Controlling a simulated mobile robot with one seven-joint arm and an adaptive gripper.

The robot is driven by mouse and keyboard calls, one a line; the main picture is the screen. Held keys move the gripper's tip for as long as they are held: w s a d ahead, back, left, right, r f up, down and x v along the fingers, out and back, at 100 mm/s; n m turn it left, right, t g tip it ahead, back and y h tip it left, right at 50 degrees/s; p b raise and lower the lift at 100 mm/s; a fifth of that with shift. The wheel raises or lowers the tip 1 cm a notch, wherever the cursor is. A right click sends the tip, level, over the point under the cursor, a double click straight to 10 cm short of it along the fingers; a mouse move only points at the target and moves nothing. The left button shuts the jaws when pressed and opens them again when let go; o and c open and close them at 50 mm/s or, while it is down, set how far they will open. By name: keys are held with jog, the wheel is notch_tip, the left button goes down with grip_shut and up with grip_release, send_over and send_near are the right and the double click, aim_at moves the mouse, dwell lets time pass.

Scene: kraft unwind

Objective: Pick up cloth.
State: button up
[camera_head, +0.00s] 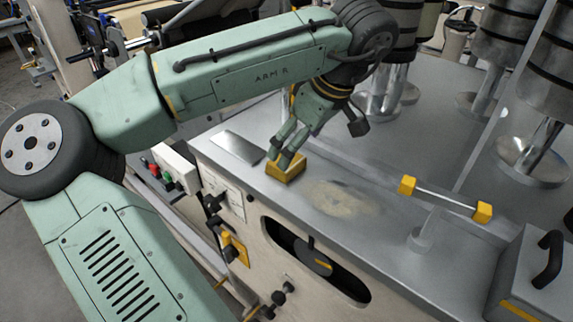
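A small yellow-orange block-like thing (287,171), which may be the folded cloth, is on the grey metal machine top near its front edge. My gripper (281,158) points down at it from above, with its fingertips at the thing's upper side and partly covering it. I cannot tell whether the fingers are closed on it or only touching it. No other cloth is plain to see.
A beige dusty smear (342,198) marks the top just right of the yellow thing. A flat grey plate (238,147) lies left of it. A bar with yellow end blocks (446,199) and a handled metal box (535,275) are to the right. Metal rollers stand behind.

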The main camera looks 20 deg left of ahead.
jog(key=b+x, duration=0.2)
jog(key=x, duration=0.4)
jog(key=shift+a+r+b, duration=0.15)
jog(key=shift+b, duration=0.25)
jog(key=c, duration=1.1)
jog(key=shift+c, duration=0.2)
notch_tip(320, 180, up, 4)
jog(key=p, duration=0.3)
jog(key=shift+r, duration=0.15)
jog(key=s+d, duration=0.3)
jog(key=s, duration=1.2)
jog(key=shift+s+d+r, duration=0.15)
jog(key=shift+s+r, duration=0.2)
jog(key=shift+r, duration=0.05)
